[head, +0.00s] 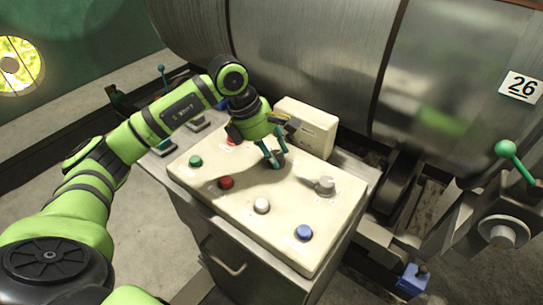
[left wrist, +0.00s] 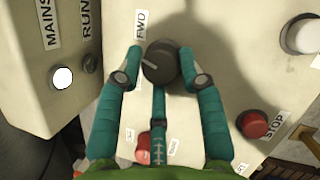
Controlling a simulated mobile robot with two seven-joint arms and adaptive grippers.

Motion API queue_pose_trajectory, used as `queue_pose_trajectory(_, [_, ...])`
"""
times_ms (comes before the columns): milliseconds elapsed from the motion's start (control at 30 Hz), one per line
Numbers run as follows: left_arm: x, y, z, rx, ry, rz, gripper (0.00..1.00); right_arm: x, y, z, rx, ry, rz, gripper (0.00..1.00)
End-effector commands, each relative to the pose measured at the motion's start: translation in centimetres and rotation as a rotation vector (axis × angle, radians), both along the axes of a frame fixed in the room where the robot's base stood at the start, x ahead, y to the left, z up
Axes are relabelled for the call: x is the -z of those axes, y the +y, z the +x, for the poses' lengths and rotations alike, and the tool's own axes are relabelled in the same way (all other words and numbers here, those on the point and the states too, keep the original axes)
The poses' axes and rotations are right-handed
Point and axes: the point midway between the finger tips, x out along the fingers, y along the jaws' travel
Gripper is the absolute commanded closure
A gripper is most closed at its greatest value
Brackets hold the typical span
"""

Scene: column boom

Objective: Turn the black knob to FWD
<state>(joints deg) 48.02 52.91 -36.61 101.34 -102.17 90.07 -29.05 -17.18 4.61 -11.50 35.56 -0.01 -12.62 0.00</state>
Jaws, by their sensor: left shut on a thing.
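The black knob (head: 278,158) is on the sloping cream panel (head: 285,222), near its back edge. In the left wrist view, the black knob (left wrist: 164,66) is round, and its white pointer line points to the left, slightly up. The FWD label (left wrist: 143,24) lies above and left of the knob there. My left gripper (head: 273,161) is shut on the knob, with teal fingers on both sides of it and a third finger below in the left wrist view. The fingers partly hide the knob in the head view. My right gripper is not in view.
Around the knob on the panel are red (head: 226,182), green (head: 195,161), white (head: 262,205) and blue (head: 304,233) buttons and a grey knob (head: 325,186). A raised cream box (head: 309,130) stands close behind. A large metal drum (head: 310,55) fills the back.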

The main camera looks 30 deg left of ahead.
Motion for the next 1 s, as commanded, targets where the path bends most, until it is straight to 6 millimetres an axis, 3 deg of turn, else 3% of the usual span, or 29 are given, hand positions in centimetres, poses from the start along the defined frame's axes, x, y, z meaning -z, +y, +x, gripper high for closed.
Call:
queue_pose_trajectory(100, [0.1, -0.6, 0.2, 0.107, -0.006, -0.013, 0.94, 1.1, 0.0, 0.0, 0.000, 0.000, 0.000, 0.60])
queue_pose_trajectory(500, [0.0, -0.6, 0.2, 0.363, -0.006, -0.011, 0.94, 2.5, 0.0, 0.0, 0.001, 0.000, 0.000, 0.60])
queue_pose_trajectory(1000, [0.1, -0.5, 0.0, 0.442, 0.001, -0.011, 0.94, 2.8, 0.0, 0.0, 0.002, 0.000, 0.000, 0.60])
